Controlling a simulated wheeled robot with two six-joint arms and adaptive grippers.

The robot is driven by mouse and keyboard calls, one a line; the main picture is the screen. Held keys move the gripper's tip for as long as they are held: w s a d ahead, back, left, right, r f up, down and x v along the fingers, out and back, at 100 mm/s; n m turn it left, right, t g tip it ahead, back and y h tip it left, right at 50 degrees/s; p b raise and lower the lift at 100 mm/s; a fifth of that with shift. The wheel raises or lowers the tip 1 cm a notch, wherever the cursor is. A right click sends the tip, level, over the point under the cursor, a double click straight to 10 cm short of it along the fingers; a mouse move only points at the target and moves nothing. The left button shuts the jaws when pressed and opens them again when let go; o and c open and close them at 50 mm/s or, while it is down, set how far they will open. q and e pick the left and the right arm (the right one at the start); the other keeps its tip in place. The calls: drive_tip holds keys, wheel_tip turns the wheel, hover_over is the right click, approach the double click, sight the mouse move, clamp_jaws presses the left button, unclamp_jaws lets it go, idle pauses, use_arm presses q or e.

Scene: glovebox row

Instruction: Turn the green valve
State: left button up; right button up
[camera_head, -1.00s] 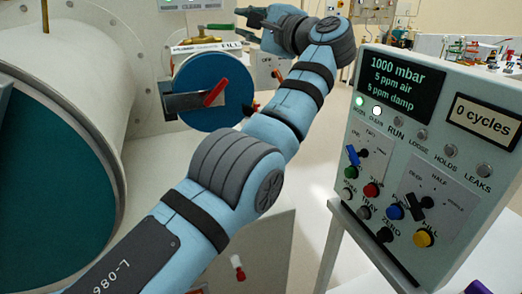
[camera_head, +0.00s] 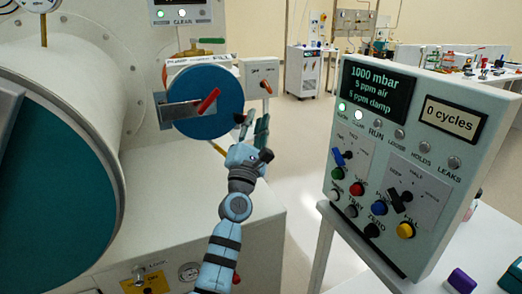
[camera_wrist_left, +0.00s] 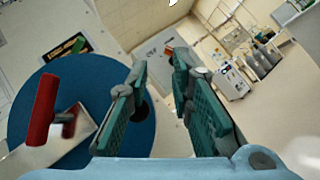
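The green valve (camera_head: 210,40) shows in the head view as a short green lever on a brass fitting, above the blue round door (camera_head: 203,102). A small green strip beside a dark label shows in the left wrist view at the upper left; I cannot tell if it is the valve's lever. My left gripper (camera_head: 252,122) is below and to the right of the valve, by the right edge of the blue door, apart from the valve. Its two green-padded fingers (camera_wrist_left: 158,75) stand apart with nothing between them. My right gripper is not in view.
The blue door carries a red handle (camera_head: 208,101), also large in the left wrist view (camera_wrist_left: 42,110). A small panel with an orange-red switch (camera_head: 266,87) is right of the door. A control box (camera_head: 420,165) stands at the right. A large white cylinder (camera_head: 75,80) fills the left.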

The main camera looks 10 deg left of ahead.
use_arm(q)
wheel_tip(320, 180, down, 7)
drive_tip(key=s+d+m+g+h, duration=0.1)
drive_tip(key=s+m+h, duration=0.1)
drive_tip(key=m, duration=0.4)
drive_tip(key=shift+d+r+g+h, duration=0.2)
drive_tip(key=shift+d+g+h, duration=0.2)
drive_tip(key=shift+h, duration=0.4)
